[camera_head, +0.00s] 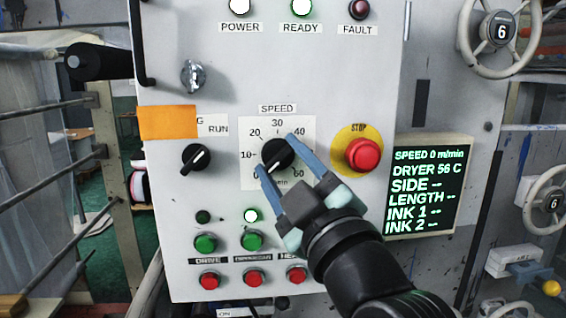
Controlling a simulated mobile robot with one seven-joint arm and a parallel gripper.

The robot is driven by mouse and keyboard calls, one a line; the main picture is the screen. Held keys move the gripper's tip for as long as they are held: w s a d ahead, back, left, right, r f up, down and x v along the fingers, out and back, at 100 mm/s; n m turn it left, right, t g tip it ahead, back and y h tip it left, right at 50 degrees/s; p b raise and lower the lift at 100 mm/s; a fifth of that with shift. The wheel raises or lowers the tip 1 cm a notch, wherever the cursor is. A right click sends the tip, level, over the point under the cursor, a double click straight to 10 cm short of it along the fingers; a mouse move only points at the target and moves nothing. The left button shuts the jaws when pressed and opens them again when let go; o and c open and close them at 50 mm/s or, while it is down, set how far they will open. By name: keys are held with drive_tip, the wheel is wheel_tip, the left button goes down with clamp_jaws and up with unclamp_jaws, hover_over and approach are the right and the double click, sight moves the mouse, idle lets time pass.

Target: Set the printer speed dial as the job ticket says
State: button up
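The black speed dial (279,151) sits on a white scale plate (248,127) marked SPEED, with 10, 20, 30, 40 and 60 readable. My gripper (274,154) reaches in from the lower right. Its two blue fingers are spread, one at the dial's upper right edge and one at its lower left. I cannot tell whether they touch the dial. The display (430,185) reads SPEED 0 m/min and DRYER 56 C. No readable job ticket shows.
A red STOP button (364,153) on a yellow disc is close right of my fingers. A RUN selector (196,158) is left. Green buttons (206,242) and red buttons (210,279) lie below. An orange sheet (168,122) partly covers a label. The READY lamp (301,7) glows green.

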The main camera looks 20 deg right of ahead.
drive_tip(key=c, duration=0.6)
drive_tip(key=shift+c, duration=0.2)
